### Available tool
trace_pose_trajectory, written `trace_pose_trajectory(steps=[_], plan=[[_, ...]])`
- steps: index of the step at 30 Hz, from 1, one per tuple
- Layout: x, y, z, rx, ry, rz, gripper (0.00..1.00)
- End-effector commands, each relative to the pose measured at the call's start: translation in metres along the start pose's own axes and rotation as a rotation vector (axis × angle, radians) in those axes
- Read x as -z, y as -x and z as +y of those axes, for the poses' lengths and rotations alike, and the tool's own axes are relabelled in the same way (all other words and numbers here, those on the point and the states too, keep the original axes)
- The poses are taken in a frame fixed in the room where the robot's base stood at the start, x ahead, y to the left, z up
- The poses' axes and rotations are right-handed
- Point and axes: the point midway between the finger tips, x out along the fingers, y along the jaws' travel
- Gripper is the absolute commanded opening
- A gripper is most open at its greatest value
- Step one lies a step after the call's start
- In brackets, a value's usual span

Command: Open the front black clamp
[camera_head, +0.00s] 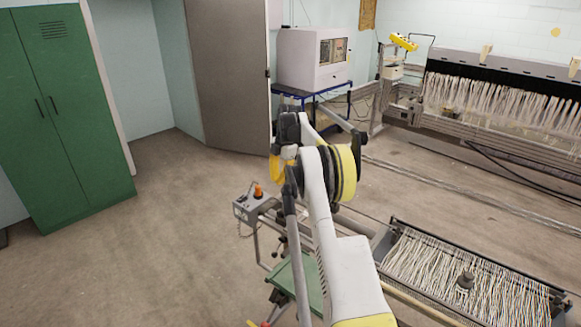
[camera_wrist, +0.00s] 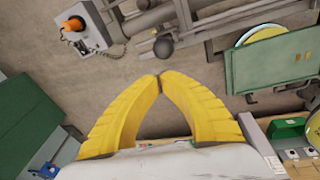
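My gripper (camera_wrist: 158,79) shows in the wrist view with its two yellow fingers touching at the tips and nothing between them. In the head view my gripper (camera_head: 276,170) is mostly hidden behind my wrist. A black ball knob (camera_wrist: 163,47) on a short lever lies just beyond the fingertips in the wrist view, apart from them as far as I can tell. It sits by a grey metal frame (camera_wrist: 215,28). I cannot tell for sure whether this knob belongs to the front black clamp. In the head view small dark fittings (camera_head: 281,246) show beside the frame, partly behind my arm.
A grey control box (camera_wrist: 86,30) with an orange knob (camera_wrist: 73,24) stands at the frame's left end. A green panel (camera_wrist: 268,62) lies at right. The threaded warp bed (camera_head: 445,272) is right of my arm. Open floor (camera_head: 160,240) lies left, before green lockers (camera_head: 65,110).

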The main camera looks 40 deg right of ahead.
Motion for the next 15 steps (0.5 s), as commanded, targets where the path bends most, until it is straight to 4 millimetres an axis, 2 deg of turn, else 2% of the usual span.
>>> trace_pose_trajectory(steps=[3, 6, 15], plan=[[-0.021, 0.02, 0.004, 0.0, 0.001, 0.001, 0.0], [-0.033, 0.032, 0.006, 0.001, 0.003, 0.002, 0.0], [-0.046, 0.042, 0.006, 0.001, 0.004, 0.003, 0.0]])
